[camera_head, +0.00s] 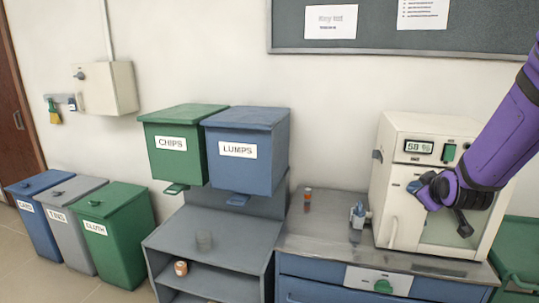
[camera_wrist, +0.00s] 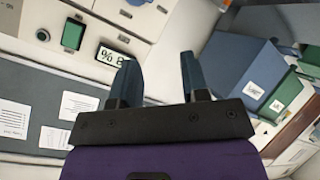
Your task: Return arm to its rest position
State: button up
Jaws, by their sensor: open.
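My purple arm (camera_head: 503,130) reaches in from the right of the head view, in front of the white furnace (camera_head: 400,150). My gripper (camera_head: 414,187) is in front of the furnace's front face in that view, seen partly end-on. In the wrist view my gripper (camera_wrist: 158,62) shows two dark blue fingers spread apart with nothing between them. The furnace display (camera_wrist: 112,57) and its green switch (camera_wrist: 73,35) show beyond the fingers at upper left. I cannot tell the exact gap between gripper and furnace.
The furnace stands on a grey-topped blue cabinet (camera_head: 300,262), with a small orange-capped vial (camera_head: 307,199) and a blue-grey item (camera_head: 357,214). The CHIPS bin (camera_head: 170,157) and LUMPS bin (camera_head: 262,170) hang at centre. A grey shelf (camera_head: 215,228) holds small containers. A noticeboard (camera_head: 380,30) is above.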

jog(key=s+a+r+m+g+y, duration=0.1)
jog(key=s+a+r+m+g, duration=0.1)
jog(key=s, duration=0.7)
jog(key=s+a+r+m+g+y, duration=0.1)
jog(key=s+a+r, duration=0.3)
jog(key=s, duration=0.6)
jog(key=s+a+r+m+g+y, duration=0.1)
jog(key=s+a+r+m+g, duration=0.1)
jog(key=s+r, duration=0.4)
jog(key=s+a+g, duration=0.1)
jog(key=s+a, duration=0.1)
jog(key=s, duration=0.2)
jog(key=shift+s+r+m+g, duration=0.25)
jog(key=shift+m+g, duration=0.05)
jog(key=shift+m, duration=0.1)
jog(key=shift+a, duration=0.1)
